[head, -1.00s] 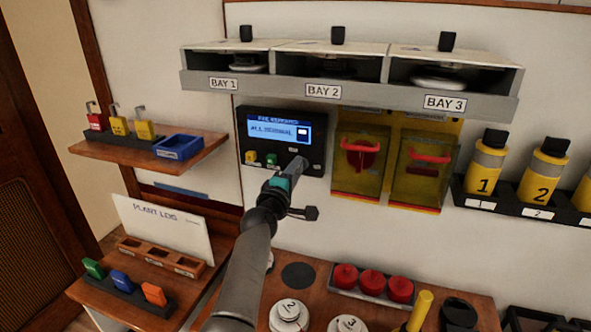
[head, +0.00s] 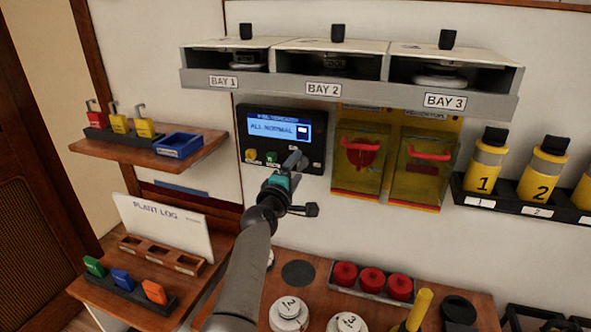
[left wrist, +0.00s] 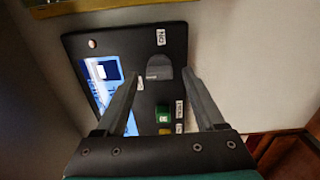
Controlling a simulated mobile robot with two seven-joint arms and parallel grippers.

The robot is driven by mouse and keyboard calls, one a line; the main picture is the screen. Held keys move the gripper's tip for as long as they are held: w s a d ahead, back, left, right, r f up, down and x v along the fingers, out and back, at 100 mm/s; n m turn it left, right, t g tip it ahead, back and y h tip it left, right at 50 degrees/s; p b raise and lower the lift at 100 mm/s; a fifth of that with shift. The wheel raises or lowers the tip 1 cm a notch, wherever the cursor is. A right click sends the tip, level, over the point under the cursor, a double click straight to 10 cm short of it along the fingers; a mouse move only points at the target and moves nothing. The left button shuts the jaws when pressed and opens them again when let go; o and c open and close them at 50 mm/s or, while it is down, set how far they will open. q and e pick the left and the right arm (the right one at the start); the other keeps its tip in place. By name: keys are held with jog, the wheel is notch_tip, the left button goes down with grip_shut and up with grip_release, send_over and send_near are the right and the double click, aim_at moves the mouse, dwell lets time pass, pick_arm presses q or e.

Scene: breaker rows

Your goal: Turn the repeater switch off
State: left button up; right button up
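The repeater panel (head: 281,139) is a black box on the wall with a lit blue screen (head: 275,127) reading "ALL NORMAL". A yellow button (head: 251,155) and a green button (head: 271,158) sit below the screen. My left gripper (head: 297,158) is at the panel's lower right part. In the left wrist view my left gripper (left wrist: 162,74) is open, its two fingers apart. A dark grey knob, seemingly the switch (left wrist: 160,73), shows between the fingertips with a gap on each side. In the head view the gripper covers it. My right gripper is not in view.
A shelf of bays (head: 345,90) juts out above the panel. Yellow covers with red handles (head: 362,160) hang just right of it. A small shelf with padlocks (head: 150,150) is at left. A bench (head: 325,265) with red knobs lies below.

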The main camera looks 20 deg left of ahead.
pick_arm(q)
jog(key=shift+s, duration=0.1)
jog(key=s, duration=1.5)
jog(key=shift+a+p, duration=0.25)
jog(key=shift+p, duration=0.2)
